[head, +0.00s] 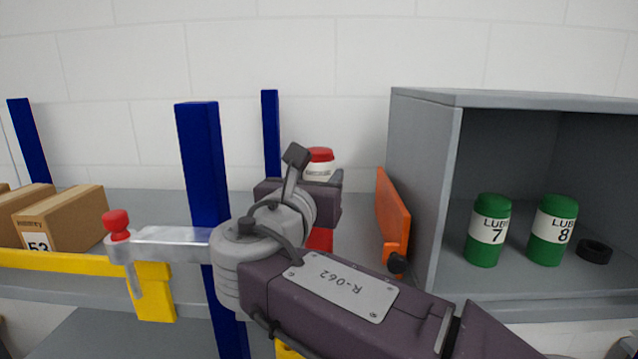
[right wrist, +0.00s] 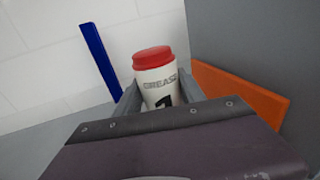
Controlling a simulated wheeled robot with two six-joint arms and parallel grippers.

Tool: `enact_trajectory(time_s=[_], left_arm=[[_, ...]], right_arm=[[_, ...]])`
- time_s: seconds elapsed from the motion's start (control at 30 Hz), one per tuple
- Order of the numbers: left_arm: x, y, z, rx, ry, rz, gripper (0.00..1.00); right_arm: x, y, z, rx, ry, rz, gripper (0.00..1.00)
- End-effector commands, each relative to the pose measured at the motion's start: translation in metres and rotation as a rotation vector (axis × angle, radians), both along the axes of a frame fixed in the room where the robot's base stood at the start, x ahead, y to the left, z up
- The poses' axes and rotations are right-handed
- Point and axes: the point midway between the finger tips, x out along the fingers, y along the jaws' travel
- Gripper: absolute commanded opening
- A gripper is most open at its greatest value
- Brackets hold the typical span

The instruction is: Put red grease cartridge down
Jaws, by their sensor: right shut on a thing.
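The red grease cartridge (head: 319,170) has a red cap and a white label, and a bit of its red body shows below my wrist. In the right wrist view the cartridge (right wrist: 154,70) stands upright between the grey fingers, its label reading GREASE. My right gripper (head: 325,190) is shut on it; it also shows in the right wrist view (right wrist: 160,97). My own arm hides most of the cartridge and its base in the head view, so I cannot tell whether it touches the shelf. My left gripper is not in view.
An orange panel (head: 391,215) stands close right of the cartridge, beside a grey open cabinet (head: 425,180). Green lube cans (head: 488,232) and a black ring (head: 595,251) are inside. Blue posts (head: 203,165), a yellow beam (head: 60,260) and cardboard boxes (head: 75,215) are left.

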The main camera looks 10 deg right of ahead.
Motion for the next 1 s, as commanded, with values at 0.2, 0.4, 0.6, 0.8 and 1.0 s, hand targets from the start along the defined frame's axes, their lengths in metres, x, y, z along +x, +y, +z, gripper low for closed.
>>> enact_trajectory(time_s=[0.2,0.4,0.6,0.8,1.0], left_arm=[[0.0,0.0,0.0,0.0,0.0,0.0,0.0],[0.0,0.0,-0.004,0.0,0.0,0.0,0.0],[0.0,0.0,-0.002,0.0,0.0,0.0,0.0],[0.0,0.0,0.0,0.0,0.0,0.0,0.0],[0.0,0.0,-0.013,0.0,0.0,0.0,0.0]], right_arm=[[-0.001,0.0,-0.004,0.001,-0.005,0.0,0.0],[0.0,0.0,-0.008,0.0,-0.004,0.0,0.0],[0.0,0.0,-0.008,0.0,-0.001,0.0,0.69],[0.0,0.0,-0.005,0.0,-0.001,0.0,0.69],[-0.022,0.014,-0.009,0.003,-0.004,0.007,0.69]])
